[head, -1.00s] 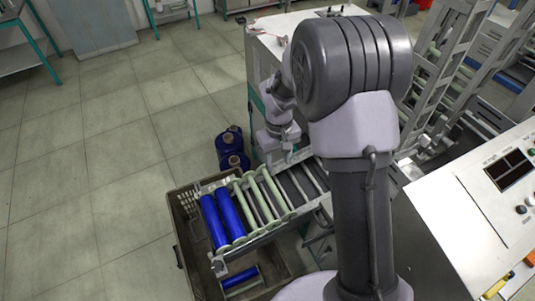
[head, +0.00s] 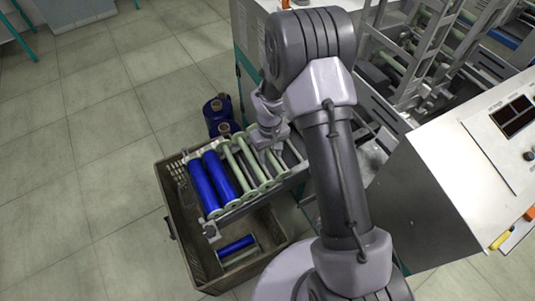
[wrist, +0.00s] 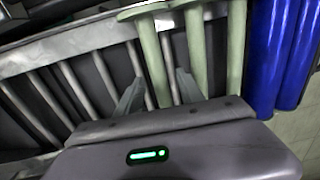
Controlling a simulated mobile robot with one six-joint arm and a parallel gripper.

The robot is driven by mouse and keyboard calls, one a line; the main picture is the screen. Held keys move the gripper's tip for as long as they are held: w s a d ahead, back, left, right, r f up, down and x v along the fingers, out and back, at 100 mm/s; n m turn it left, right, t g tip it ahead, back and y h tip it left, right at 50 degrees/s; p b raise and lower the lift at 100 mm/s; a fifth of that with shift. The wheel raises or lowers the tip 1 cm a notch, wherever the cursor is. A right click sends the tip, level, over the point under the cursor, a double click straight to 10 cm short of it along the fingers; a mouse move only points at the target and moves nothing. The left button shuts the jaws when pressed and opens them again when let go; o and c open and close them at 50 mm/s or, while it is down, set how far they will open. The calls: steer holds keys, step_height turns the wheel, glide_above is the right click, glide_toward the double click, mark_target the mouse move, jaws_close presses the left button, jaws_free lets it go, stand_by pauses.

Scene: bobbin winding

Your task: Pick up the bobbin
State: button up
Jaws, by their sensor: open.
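Several pale green empty bobbins (head: 236,170) lie side by side on a sloping roller rack (head: 290,178), beside two blue wound bobbins (head: 211,182). In the wrist view, a green bobbin (wrist: 153,62) lies between the two fingers of my gripper (wrist: 158,90), with another green bobbin (wrist: 195,45) by the right finger. The blue bobbins (wrist: 275,50) are at the right there. My gripper is open and points down over the rack; in the head view it (head: 272,152) is at the green bobbins' upper ends. I cannot tell if the fingers touch a bobbin.
A brown crate (head: 180,235) stands under the rack's lower end, with a blue bobbin (head: 236,248) inside. Blue spools (head: 217,112) stand on the floor behind the rack. A white control panel (head: 450,180) is at the right.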

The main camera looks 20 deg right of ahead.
mark_target(270, 154)
steer(key=shift+r, duration=0.15)
jaws_close()
step_height(270, 154, up, 10)
steer(key=p, duration=0.4)
